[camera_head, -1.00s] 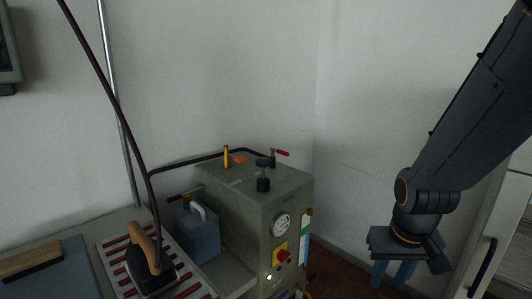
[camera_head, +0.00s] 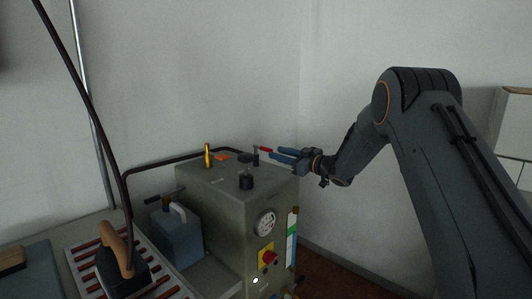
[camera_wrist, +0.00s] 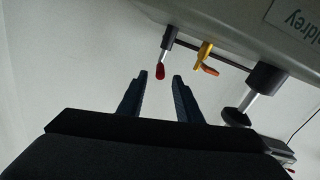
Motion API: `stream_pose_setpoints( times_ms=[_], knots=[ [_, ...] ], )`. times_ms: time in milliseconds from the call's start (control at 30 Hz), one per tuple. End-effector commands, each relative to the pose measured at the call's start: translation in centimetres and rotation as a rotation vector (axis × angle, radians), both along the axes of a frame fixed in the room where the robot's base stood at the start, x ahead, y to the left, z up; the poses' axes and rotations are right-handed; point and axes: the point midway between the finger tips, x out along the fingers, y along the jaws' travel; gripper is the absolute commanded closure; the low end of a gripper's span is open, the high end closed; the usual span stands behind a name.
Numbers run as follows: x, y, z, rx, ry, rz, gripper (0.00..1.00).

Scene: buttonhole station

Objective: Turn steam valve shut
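The steam valve's red-tipped lever (camera_head: 266,149) stands on top of the grey-green boiler (camera_head: 215,210), near its back right edge. In the wrist view the red tip (camera_wrist: 160,72) points toward me, between and slightly past the fingertip ends. My gripper (camera_head: 273,155) reaches in from the right at the height of the boiler top. Its two blue fingers are open, one on each side of the red tip in the wrist view (camera_wrist: 159,77). I see no contact with the lever. The depth between fingers and lever is hard to judge.
A yellow-orange handle (camera_head: 208,156), a black cap (camera_head: 246,181) and a dark hose (camera_head: 150,168) are close by on the boiler. A gauge (camera_head: 265,223) and red knob (camera_head: 268,257) are on its front. An iron (camera_head: 122,262) and a blue-grey jug (camera_head: 180,235) stand left.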

Motion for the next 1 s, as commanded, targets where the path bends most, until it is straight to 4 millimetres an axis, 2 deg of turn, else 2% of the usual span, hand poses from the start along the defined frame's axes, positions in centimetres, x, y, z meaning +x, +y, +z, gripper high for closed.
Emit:
stream_pose_setpoints(
  times_ms=[433, 633, 867, 900, 1000],
  knots=[
    [3.7, 4.9, 0.1, 0.001, -0.002, 0.003, 0.68],
    [4.5, 5.9, 0.0, 0.001, 0.000, 0.001, 0.68],
    [4.6, 5.9, 0.0, 0.001, -0.001, 0.001, 0.68],
    [4.6, 5.9, 0.0, 0.002, -0.001, 0.000, 0.70],
    [4.6, 5.9, 0.0, 0.002, -0.001, 0.000, 0.87]
  ],
)
